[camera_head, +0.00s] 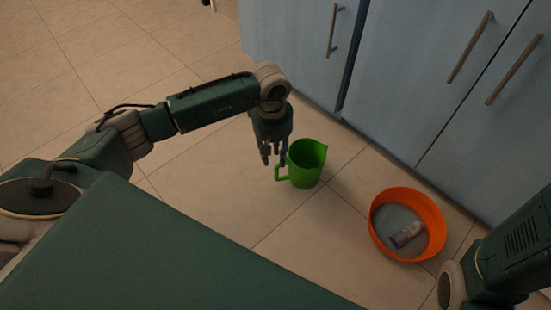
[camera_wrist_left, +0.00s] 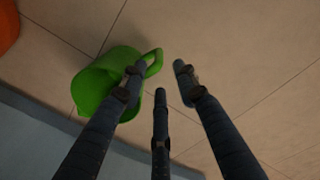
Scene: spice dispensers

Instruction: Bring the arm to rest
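My left gripper (camera_head: 272,158) hangs fingers-down just left of a green jug (camera_head: 306,163) that stands upright on the tiled floor. The jug's handle faces the gripper. In the left wrist view, the gripper's fingers (camera_wrist_left: 158,80) are spread apart with nothing held between them. The green jug (camera_wrist_left: 92,88) lies beyond the left finger there, and its handle partly shows behind that fingertip. I cannot tell whether a finger touches the handle. Only part of my right arm shows at the lower right of the head view; its gripper is out of view.
Blue-grey cabinets (camera_head: 400,85) with metal handles stand behind. Open tiled floor (camera_head: 200,190) lies to the left.

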